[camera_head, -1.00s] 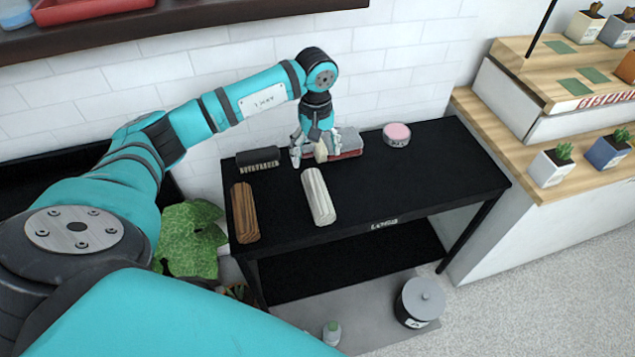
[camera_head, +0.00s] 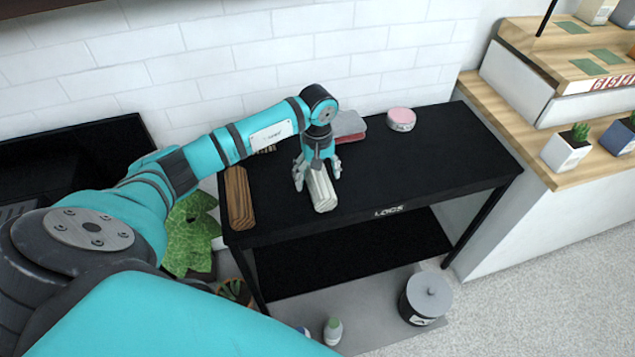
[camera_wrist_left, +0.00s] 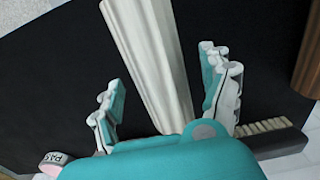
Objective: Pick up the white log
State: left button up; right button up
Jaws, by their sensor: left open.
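The white log (camera_head: 322,190) lies on the black table (camera_head: 420,166), lengthwise from back to front. In the left wrist view the white log (camera_wrist_left: 152,58) runs between the two fingers. My left gripper (camera_head: 317,172) is over the back part of the log with its fingers spread, one on each side. In the left wrist view the left gripper (camera_wrist_left: 165,85) is open, with gaps between both fingers and the log. My right gripper is not in view.
A brown log (camera_head: 239,198) lies to the left on the table. A brush (camera_wrist_left: 265,138), a grey and red block (camera_head: 349,127) and a pink-topped round tin (camera_head: 401,119) are near the back. The table's right side is clear.

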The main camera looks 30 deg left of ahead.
pick_arm(q)
notch_tip(320, 180, down, 2)
jog(key=shift+f+b, duration=0.1)
jog(key=shift+b, duration=0.25)
jog(key=shift+c, duration=0.8)
jog(key=shift+w, duration=0.1)
jog(key=c, duration=1.4)
